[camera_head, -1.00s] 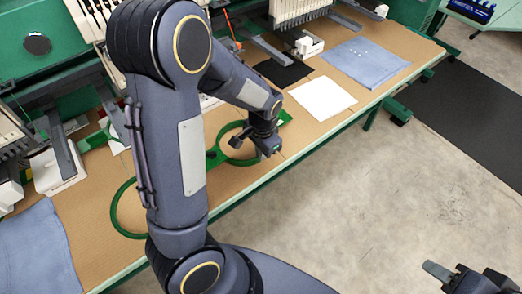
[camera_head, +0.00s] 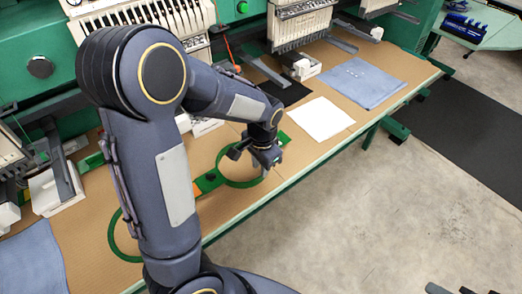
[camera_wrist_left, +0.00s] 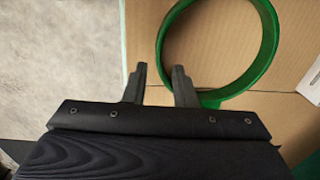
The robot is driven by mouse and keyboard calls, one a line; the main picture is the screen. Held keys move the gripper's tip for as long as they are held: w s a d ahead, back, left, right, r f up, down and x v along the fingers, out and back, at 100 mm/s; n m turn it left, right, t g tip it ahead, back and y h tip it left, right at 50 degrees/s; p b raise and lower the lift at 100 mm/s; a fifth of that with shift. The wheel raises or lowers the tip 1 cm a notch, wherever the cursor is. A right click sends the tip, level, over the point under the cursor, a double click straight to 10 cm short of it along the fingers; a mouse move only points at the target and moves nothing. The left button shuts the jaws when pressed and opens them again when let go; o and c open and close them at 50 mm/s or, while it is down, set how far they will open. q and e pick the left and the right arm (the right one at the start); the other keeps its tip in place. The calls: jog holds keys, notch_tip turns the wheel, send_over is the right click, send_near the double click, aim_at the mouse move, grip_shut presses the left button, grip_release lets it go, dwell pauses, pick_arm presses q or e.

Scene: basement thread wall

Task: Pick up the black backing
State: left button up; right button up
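The black backing (camera_head: 284,95) is a dark flat sheet on the brown table, partly behind my left forearm and beside a white sheet (camera_head: 320,118). My left gripper (camera_head: 262,170) points down over the table's front part, at a green hoop, short of the black sheet. The black backing does not show in that view. A fragment of my right gripper (camera_head: 462,290) shows at the bottom right edge, over the floor; its fingers are mostly cut off.
Green hoops (camera_head: 240,184) lie on the table (camera_head: 215,218) under my left arm; one also shows in the left wrist view (camera_wrist_left: 270,45). Blue folded cloth (camera_head: 362,82) lies at the far right end. Embroidery machine heads (camera_head: 300,22) line the back. The floor in front is clear.

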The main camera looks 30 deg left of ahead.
pick_arm(q)
notch_tip(320, 180, up, 8)
jog(key=s+d+r+n+t+h, duration=0.1)
jog(key=s+r+n+t+h, duration=0.1)
jog(key=s, duration=0.7)
jog(key=shift+s+r+n+h, duration=0.35)
jog(key=shift+r+n+h, duration=0.3)
jog(key=shift+r, duration=0.25)
jog(key=shift+o, duration=0.3)
jog(key=s+d+n+t, duration=0.2)
jog(key=s+t, duration=0.1)
jog(key=s, duration=0.3)
jog(key=shift+s+d+r+h, duration=0.2)
jog(key=shift+s+d+h, duration=0.2)
jog(key=shift+h, duration=0.05)
jog(key=shift+o, duration=1.2)
jog(key=shift+s+d+n, duration=0.1)
jog(key=shift+s+n, duration=0.1)
jog(key=shift+n, duration=0.15)
jog(key=shift+f, duration=0.1)
